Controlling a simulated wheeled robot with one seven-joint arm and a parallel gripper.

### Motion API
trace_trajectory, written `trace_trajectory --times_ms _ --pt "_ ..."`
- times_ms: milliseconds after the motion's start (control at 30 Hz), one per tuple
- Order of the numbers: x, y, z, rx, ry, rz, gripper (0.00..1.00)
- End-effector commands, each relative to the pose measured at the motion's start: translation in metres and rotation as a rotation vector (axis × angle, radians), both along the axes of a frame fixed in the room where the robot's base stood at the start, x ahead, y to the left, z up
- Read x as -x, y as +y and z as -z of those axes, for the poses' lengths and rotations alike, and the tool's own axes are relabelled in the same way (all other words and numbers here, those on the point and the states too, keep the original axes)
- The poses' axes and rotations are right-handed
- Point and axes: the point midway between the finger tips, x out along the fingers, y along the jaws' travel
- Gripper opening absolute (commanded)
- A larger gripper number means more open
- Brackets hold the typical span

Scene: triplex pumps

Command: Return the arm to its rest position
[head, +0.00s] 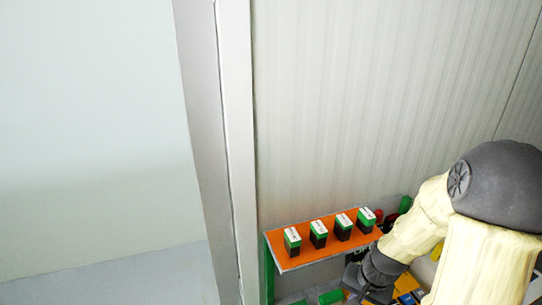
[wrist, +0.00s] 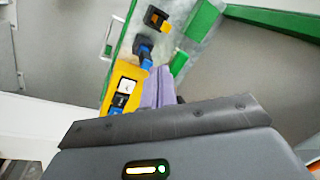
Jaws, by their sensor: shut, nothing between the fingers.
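My arm (head: 420,232) comes in from the right edge of the head view, bent and reaching down and left. My gripper (head: 358,284) is at its lower end, dark and partly cut off by the bottom edge, in front of the orange shelf. In the wrist view its pale purple fingers (wrist: 157,84) are together with nothing between them. They point toward a yellow panel (wrist: 122,88) that carries black, white and blue parts.
An orange shelf (head: 292,262) on green supports holds several green-and-black boxes (head: 318,234). A ribbed wall (head: 370,100) stands behind it, with a grey post (head: 215,120) to the left. Open floor (head: 120,280) lies at lower left.

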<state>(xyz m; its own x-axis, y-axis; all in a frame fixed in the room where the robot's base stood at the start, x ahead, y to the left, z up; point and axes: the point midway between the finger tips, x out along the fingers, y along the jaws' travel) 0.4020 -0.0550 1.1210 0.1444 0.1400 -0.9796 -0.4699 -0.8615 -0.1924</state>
Motion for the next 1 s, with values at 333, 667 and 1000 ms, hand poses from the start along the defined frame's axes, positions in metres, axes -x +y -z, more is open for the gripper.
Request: trace_trajectory --times_ms 333,667,1000 --pt "0.038 0.045 -0.045 0.185 -0.084 -0.365 0.00" --pt "0.056 0.055 -0.059 0.233 -0.119 -0.484 0.00" --pt "0.055 0.055 -0.059 0.232 -0.119 -0.481 0.00"
